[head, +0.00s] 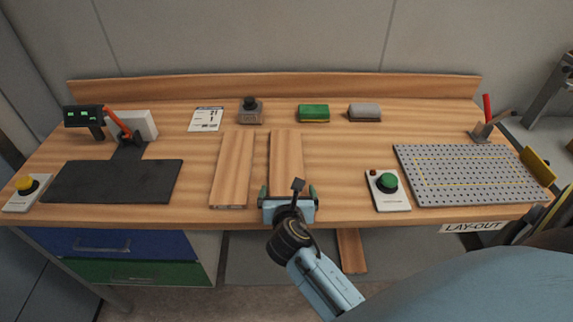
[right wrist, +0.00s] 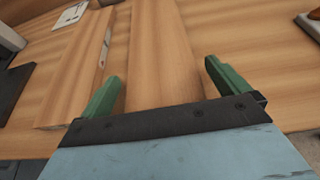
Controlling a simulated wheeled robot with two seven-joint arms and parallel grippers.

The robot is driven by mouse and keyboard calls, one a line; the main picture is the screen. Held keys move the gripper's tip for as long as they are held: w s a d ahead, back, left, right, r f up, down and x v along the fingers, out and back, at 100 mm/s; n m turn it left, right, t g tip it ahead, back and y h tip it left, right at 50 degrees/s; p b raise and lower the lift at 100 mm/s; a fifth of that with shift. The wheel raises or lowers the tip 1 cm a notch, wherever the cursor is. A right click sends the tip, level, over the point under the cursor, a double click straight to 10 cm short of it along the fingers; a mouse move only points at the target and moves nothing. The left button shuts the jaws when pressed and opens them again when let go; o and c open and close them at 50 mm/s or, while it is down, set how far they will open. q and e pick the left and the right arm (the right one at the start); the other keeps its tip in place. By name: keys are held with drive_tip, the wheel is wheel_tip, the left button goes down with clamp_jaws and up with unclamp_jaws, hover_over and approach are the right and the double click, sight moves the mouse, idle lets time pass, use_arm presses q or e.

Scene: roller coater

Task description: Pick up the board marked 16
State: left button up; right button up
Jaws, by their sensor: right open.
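Two flat wooden boards lie side by side on the bench, the left board (head: 233,165) and the right board (head: 286,153). I cannot read a 16 on either. My right gripper (head: 288,192) is open at the near end of the right board. In the right wrist view the green fingers (right wrist: 164,82) stand apart on either side of the right board (right wrist: 162,45), with gaps beside it. The left board (right wrist: 88,65) lies just outside the left finger. My left gripper is not in view.
A black plate (head: 115,182) lies left and a grey perforated plate (head: 465,175) right. A green-button box (head: 388,189) stands right of the gripper. Another wooden piece (head: 351,252) shows below the bench edge.

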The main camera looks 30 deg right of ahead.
sight(287, 182)
drive_tip(key=x, duration=0.3)
drive_tip(key=shift+w+d, duration=0.2)
drive_tip(key=shift+w, duration=0.15)
drive_tip(key=c, duration=0.9)
drive_tip(key=shift+c, duration=0.6)
drive_tip(key=shift+r, duration=0.1)
